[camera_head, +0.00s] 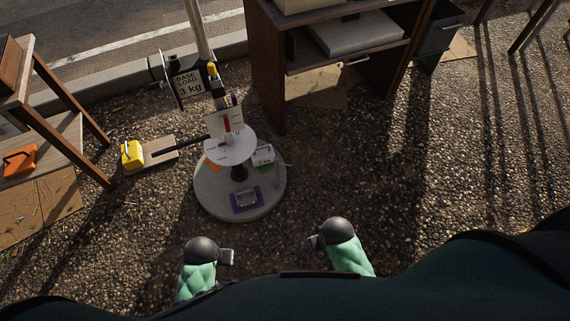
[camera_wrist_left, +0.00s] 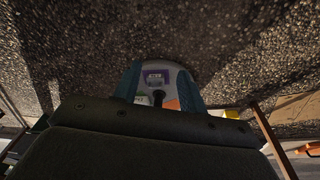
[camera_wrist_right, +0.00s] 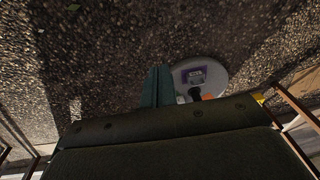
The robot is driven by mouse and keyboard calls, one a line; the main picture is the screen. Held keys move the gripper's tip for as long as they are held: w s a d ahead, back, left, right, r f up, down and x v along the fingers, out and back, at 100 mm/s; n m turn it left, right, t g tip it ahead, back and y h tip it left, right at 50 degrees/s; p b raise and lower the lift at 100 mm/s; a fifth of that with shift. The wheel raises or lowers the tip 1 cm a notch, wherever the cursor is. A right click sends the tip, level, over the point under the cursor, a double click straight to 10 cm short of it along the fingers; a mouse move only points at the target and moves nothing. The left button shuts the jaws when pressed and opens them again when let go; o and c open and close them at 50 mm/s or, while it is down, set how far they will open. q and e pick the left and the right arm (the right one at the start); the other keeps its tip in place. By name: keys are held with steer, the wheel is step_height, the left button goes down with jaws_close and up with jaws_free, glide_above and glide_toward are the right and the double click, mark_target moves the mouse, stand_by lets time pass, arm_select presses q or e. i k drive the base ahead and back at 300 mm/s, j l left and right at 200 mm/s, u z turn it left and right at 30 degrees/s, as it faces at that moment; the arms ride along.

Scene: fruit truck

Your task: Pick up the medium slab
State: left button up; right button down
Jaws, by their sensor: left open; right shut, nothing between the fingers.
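No slab is labelled, so I cannot tell which thing is the medium slab. An orange block with a dark handle (camera_head: 20,160) lies on the lower shelf at the left in the head view. A yellow block (camera_head: 132,154) stands at the end of the scale's arm. A flat grey slab-like thing (camera_head: 355,34) lies in the desk at the back. My left gripper (camera_wrist_left: 158,85) is open and empty, its teal fingers apart. My right gripper (camera_wrist_right: 158,88) is shut and empty, its fingers together. Both are near my body, apart from all these things.
A wooden shelf table (camera_head: 45,140) is at the left. A brown desk (camera_head: 268,70) is behind. Gravel at the right is clear.

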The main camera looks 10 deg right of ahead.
mark_target(265, 154)
steer(key=l+u, duration=0.15)
steer(key=u, duration=0.65)
steer(key=l+u, duration=0.3)
steer(key=l, duration=0.25)
steer(key=l+u, duration=0.35)
steer(key=l, duration=0.25)
steer(key=l+u, duration=0.3)
steer(key=l, duration=0.3)
steer(key=k+l+u, duration=0.15)
steer(key=l+u, duration=0.2)
steer(key=l, duration=0.15)
